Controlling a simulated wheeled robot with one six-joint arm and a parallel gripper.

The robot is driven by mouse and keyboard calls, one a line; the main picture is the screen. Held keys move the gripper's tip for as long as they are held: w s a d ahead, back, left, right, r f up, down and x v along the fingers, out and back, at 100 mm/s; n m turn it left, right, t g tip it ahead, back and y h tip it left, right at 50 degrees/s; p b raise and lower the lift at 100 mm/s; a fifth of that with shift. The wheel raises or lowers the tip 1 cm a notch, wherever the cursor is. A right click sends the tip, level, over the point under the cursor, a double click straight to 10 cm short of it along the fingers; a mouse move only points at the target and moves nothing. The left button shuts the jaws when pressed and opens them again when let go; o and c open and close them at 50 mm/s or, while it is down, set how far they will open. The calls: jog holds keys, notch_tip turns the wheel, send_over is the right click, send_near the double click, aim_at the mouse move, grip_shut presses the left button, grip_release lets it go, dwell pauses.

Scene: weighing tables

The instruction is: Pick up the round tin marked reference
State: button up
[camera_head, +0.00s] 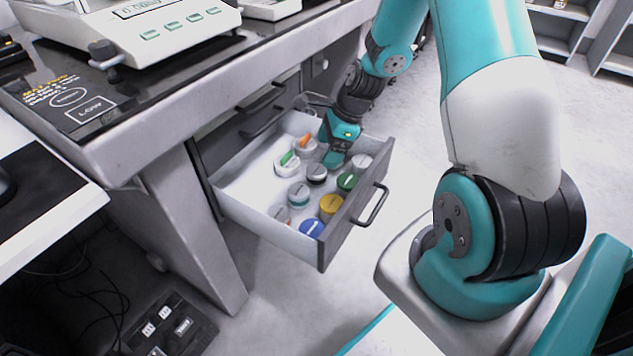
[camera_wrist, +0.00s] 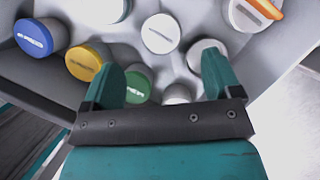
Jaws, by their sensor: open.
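Several round tins stand in the open drawer (camera_head: 240,190), and their lid markings are too small or blurred to read, so I cannot tell which says reference. In the head view they include a blue-lidded tin (camera_head: 311,228), a yellow one (camera_head: 331,206), a green one (camera_head: 347,182) and a grey-lidded one (camera_head: 316,173). My gripper (camera_head: 334,160) points down over the drawer's far end. In the wrist view its fingers (camera_wrist: 162,75) are apart with nothing held. A white-lidded tin (camera_wrist: 161,33) lies ahead between them; the green tin (camera_wrist: 138,86) is beside the left finger.
A tin with an orange strip (camera_head: 305,143) and one with a green strip (camera_head: 288,161) stand close by. The drawer's front panel (camera_head: 345,225) and walls border the tins. A balance (camera_head: 150,30) stands on the table above. The drawer's left part is bare.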

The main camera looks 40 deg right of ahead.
aim_at(319, 170)
jog(key=x, duration=0.3)
jog(key=shift+f+b, duration=0.15)
jog(key=shift+b, duration=0.25)
jog(key=b+x, duration=0.2)
jog(key=x, duration=0.1)
jog(key=b+x, duration=0.1)
jog(key=x, duration=0.1)
jog(key=shift+s+d+f, duration=0.1)
jog(key=shift+d+f, duration=0.2)
jog(key=shift+f, duration=0.1)
jog(key=shift+r, duration=0.1)
jog(key=c, duration=1)
jog(key=shift+c, duration=0.2)
jog(key=shift+r, duration=0.1)
